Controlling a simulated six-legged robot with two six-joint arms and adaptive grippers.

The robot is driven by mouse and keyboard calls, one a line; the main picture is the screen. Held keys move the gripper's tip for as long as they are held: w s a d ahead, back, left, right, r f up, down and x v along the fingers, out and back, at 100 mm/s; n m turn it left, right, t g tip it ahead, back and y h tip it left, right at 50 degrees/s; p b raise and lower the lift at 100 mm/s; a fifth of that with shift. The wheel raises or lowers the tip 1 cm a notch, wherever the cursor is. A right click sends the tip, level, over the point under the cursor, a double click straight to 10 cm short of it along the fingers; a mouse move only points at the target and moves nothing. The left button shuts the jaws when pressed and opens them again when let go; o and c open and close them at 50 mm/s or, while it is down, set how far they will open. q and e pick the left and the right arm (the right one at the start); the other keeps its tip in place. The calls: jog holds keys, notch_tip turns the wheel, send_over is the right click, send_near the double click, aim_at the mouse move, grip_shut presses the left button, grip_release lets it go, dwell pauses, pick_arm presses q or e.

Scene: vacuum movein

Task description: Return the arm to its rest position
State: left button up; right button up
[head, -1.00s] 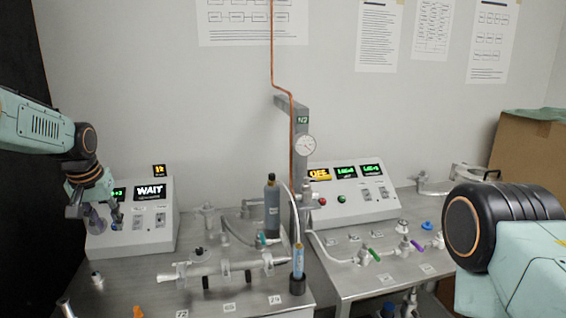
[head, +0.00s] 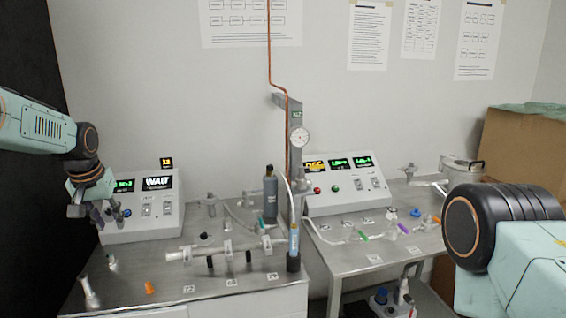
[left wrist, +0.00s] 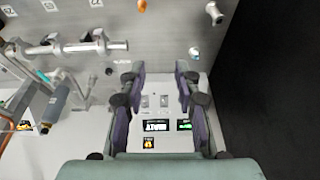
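My left gripper (head: 108,216) is at the left of the head view, in the air in front of the left control box. In the left wrist view its two fingers (left wrist: 160,88) stand apart with nothing between them, so it is open and empty. The left control box (head: 150,228) has a lit display reading WAIT (head: 157,183) and switches below. Behind the fingers it also shows in the left wrist view (left wrist: 162,101). My right arm fills the lower right of the head view; its gripper is outside the picture.
A metal bench (head: 215,292) holds a horizontal glass tube assembly (head: 225,249), a grey cylinder (head: 271,197) and a blue-filled tube (head: 294,240). A second control box (head: 345,190) stands right of the grey post with a gauge (head: 299,137). A cardboard box (head: 520,150) is at far right.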

pick_arm(q)
jog(key=d+f+t+b, duration=0.25)
jog(key=d+f, duration=0.35)
jog(key=f, duration=0.4)
jog(key=s+d+f+m+h+b, duration=0.1)
jog(key=s+d+f+b, duration=0.15)
jog(key=s+f, duration=0.5)
jog(key=s+d+f+b, duration=0.1)
jog(key=s+d+f, duration=0.3)
jog(key=f, duration=0.6)
jog(key=s+d+f+g+b, duration=0.1)
jog(key=s+f+g+b, duration=0.1)
jog(key=s+f, duration=0.4)
jog(key=s+d+f+g+b, duration=0.1)
jog(key=s+f+b, duration=0.4)
jog(key=s, duration=1.2)
jog(key=s+d+f+m+g+b, duration=0.1)
jog(key=s+d+f+g+b, duration=0.1)
jog(key=s+f, duration=0.6)
jog(key=s+d+b, duration=0.1)
jog(key=s, duration=0.3)
jog(key=shift+f+g, duration=0.3)
jog(key=shift+g, duration=0.05)
jog(key=shift+s, duration=0.1)
